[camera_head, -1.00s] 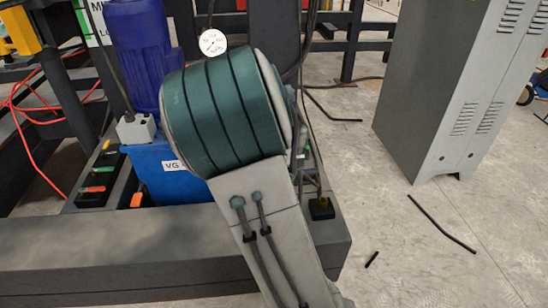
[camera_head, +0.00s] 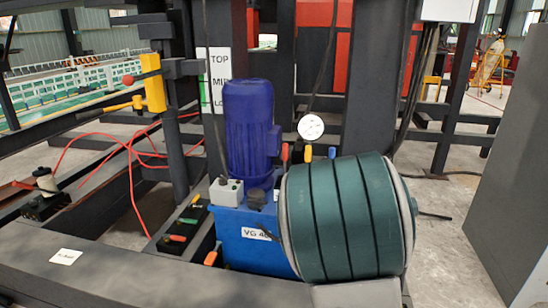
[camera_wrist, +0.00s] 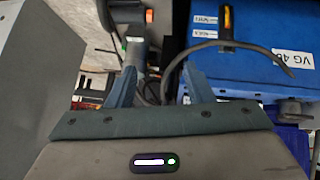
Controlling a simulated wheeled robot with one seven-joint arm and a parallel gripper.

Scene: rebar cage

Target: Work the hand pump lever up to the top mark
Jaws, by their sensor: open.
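A yellow block (camera_head: 153,82) sits on a dark post at the left in the head view. A thin arm with a red ball (camera_head: 128,79) and a yellow handle (camera_head: 120,106) point left from it. I cannot tell for sure which part is the pump lever. A white sign (camera_head: 218,80) beside it reads TOP and MID, with a lower line partly hidden.
The blue tank (camera_head: 245,240) carries a blue motor (camera_head: 250,130) and a VG label. A small orange-yellow handle (camera_wrist: 228,20) shows beside the fingers. Red hoses (camera_head: 130,150) loop at the left. A grey cabinet (camera_head: 510,190) stands right. My teal arm joint hides part of the tank.

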